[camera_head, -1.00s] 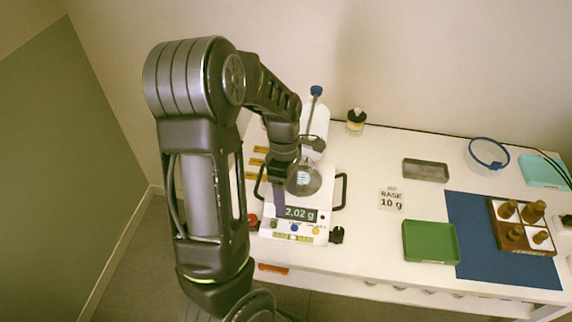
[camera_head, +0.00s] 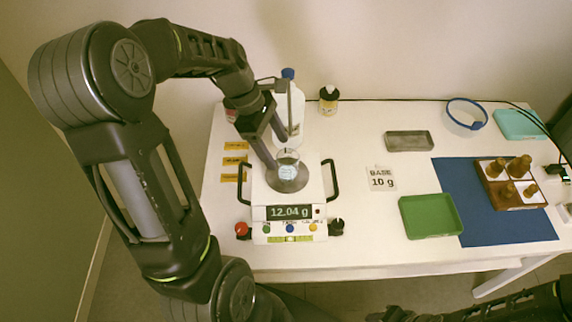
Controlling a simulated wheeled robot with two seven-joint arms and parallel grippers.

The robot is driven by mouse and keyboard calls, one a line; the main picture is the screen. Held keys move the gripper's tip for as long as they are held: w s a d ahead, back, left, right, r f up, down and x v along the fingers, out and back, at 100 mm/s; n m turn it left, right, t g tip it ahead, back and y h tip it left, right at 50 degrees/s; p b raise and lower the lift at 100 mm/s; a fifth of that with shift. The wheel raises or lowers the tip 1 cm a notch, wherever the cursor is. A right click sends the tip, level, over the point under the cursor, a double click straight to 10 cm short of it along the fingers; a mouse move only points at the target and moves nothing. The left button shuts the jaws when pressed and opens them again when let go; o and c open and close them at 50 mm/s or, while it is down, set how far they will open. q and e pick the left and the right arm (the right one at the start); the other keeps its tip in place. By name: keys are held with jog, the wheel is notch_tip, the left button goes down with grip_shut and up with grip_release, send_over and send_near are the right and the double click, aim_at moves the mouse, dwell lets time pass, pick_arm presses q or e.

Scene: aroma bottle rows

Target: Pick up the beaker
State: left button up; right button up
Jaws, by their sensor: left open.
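The beaker (camera_head: 288,172), small and clear with a pale label, stands upright on the round grey pan (camera_head: 287,185) of the white scale (camera_head: 323,204). The scale's display (camera_head: 290,212) reads 12.04 g. My left gripper (camera_head: 280,152) reaches down from the upper left with its jaws open. One dark finger slants down close to the beaker's left side; the other shows behind, in front of the white bottle. I cannot tell whether either finger touches the glass. Only part of my right arm shows at the bottom right; its gripper is out of sight.
A white bottle with a blue cap (camera_head: 290,112) stands close behind the beaker. Black handles flank the scale. A dropper bottle (camera_head: 329,100), grey tray (camera_head: 409,141), green tray (camera_head: 431,216) and brown-bottle rack (camera_head: 512,184) stand to the right. The table middle is mostly clear.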

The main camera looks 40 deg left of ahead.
aim_at(287, 166)
pick_arm(q)
jog(key=shift+d, duration=0.15)
jog(key=shift+x, duration=1.25)
jog(key=shift+p+x, duration=0.5)
jog(key=shift+x, duration=2.1)
jog(key=shift+w, duration=0.2)
jog(key=c, duration=1.4)
